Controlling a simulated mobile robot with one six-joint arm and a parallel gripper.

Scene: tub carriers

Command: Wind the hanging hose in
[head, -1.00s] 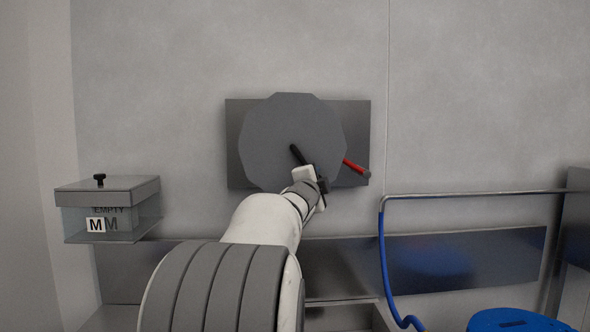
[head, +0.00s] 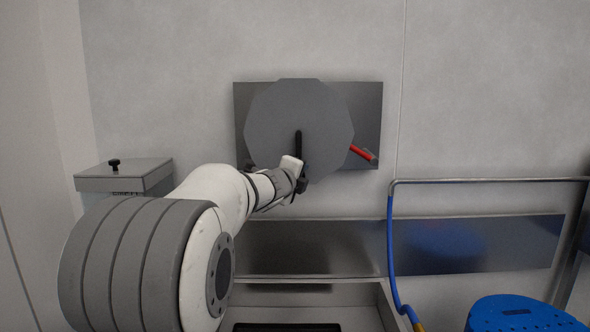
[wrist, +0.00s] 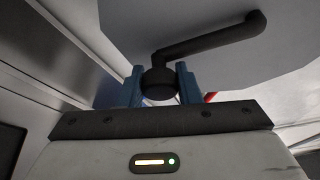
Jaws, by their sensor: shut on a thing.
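A grey many-sided hose reel (head: 290,110) is mounted on a metal plate on the wall. Its black crank arm (head: 298,143) points down from the middle of the disc. My gripper (head: 301,180) is at the crank's lower end. In the wrist view my gripper (wrist: 160,85) has its blue fingers on either side of the round black crank knob (wrist: 158,84), shut on it. A red lever (head: 361,152) sticks out at the reel's right. A blue hose (head: 391,250) hangs from the left end of a metal rail and runs down to an orange-yellow part at the bottom edge.
A metal rail (head: 480,180) runs along the right side. A blue perforated tub or stool top (head: 520,315) is at lower right. A lidded box (head: 125,175) stands at left, partly behind my arm. A steel strip (head: 310,248) and an open basin lie below the reel.

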